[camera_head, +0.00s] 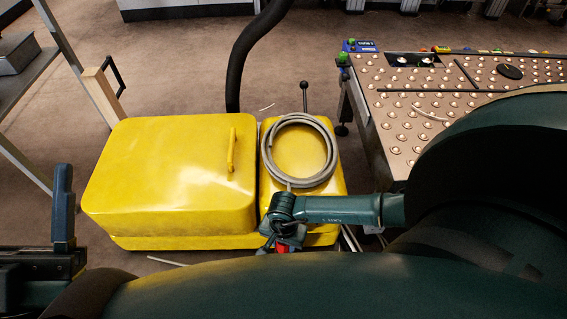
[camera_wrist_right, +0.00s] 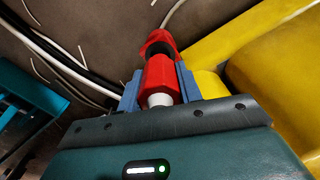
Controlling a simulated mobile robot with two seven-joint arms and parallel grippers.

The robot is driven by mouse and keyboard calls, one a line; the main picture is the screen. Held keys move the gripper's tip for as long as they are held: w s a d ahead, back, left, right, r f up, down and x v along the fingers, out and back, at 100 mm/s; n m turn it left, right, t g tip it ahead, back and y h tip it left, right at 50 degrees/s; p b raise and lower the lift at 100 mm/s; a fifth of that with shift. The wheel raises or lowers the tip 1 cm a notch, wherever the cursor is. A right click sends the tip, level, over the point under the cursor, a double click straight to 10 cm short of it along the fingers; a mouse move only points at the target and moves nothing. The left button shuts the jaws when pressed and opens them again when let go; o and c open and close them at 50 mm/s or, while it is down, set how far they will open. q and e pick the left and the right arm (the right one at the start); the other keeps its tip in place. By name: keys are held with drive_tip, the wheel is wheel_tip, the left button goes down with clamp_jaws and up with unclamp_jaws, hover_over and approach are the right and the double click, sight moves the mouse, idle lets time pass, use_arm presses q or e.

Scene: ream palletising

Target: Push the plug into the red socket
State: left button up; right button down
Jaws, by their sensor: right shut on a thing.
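In the right wrist view, the red plug (camera_wrist_right: 159,74) with a pale grey rear end sits between the two blue fingers of my right gripper (camera_wrist_right: 159,82), which is shut on it. Just beyond it is the red socket (camera_wrist_right: 159,37), with a dark opening facing the plug. The plug's front end overlaps the opening in the picture; I cannot tell whether it has entered. In the head view my right gripper (camera_head: 284,238) is at the front edge of the yellow machine, with a bit of red below it. One blue finger of my left gripper (camera_head: 64,205) shows at lower left.
A yellow machine (camera_head: 165,175) with a coiled grey hose (camera_head: 328,170) on top stands in front of me. A ball-transfer table (camera_head: 400,130) is at right. A metal rack (camera_head: 55,75) is at left. Loose cables (camera_wrist_right: 60,55) lie on the floor.

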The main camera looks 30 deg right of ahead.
use_arm(q)
drive_tip(key=shift+s+r+m+h, duration=0.1)
drive_tip(key=shift+r+m+h, duration=0.3)
drive_tip(key=shift+m+h, duration=0.1)
use_arm(e)
drive_tip(key=shift+f, duration=0.35)
idle(0.4)
use_arm(q)
drive_tip(key=shift+f+b, duration=0.4)
drive_tip(key=shift+b, duration=0.15)
use_arm(e)
drive_tip(key=shift+f, duration=0.6)
use_arm(q)
drive_tip(key=shift+s+a+r, duration=0.1)
drive_tip(key=shift+s+r, duration=0.05)
use_arm(e)
drive_tip(key=shift+f, duration=0.4)
drive_tip(key=shift+f, duration=0.6)
drive_tip(key=c, duration=0.9)
unclamp_jaws()
use_arm(q)
drive_tip(key=shift+s, duration=0.1)
